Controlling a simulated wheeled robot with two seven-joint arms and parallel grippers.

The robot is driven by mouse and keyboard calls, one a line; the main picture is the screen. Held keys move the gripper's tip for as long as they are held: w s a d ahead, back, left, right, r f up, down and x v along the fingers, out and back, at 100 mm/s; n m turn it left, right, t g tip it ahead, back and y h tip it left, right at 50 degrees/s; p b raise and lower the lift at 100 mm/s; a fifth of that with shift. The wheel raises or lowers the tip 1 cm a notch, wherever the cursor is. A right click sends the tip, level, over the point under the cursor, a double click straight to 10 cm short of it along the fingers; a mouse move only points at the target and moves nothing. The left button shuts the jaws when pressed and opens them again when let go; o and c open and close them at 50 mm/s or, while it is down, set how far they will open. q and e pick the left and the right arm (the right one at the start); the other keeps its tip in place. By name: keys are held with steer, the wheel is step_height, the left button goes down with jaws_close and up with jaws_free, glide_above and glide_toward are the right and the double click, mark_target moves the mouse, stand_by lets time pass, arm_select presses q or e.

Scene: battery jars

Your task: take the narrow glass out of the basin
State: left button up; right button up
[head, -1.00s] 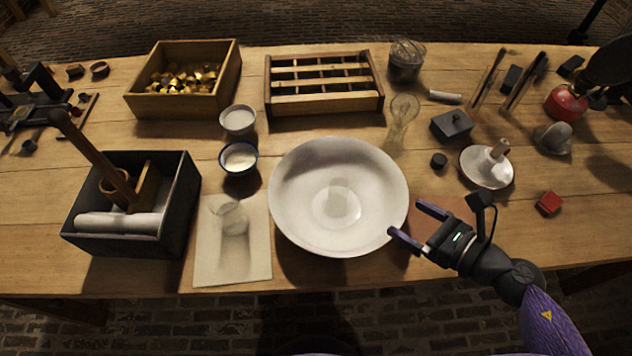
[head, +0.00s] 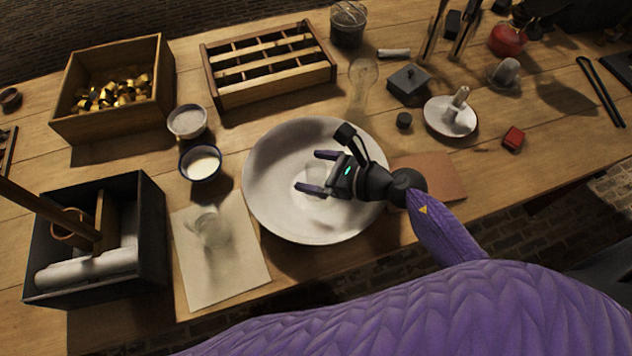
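The white basin (head: 268,205) stands at the middle of the table. A small clear glass (head: 315,178) is inside it, faint against the white and partly hidden by my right gripper. My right gripper (head: 311,172) is over the basin, its two purple fingers apart and pointing left. The glass shows in the gap around the fingers; I cannot tell whether they touch it. My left gripper is not in view.
Another clear glass (head: 211,232) is on a pale sheet (head: 228,285) left of the basin. Two small bowls, a white one (head: 187,122) and a dark one (head: 200,163), stand close to the basin's upper left. A clear hourglass-shaped vessel (head: 361,82) is behind it.

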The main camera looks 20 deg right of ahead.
jaws_close()
steer(key=shift+r, duration=0.1)
stand_by(0.4)
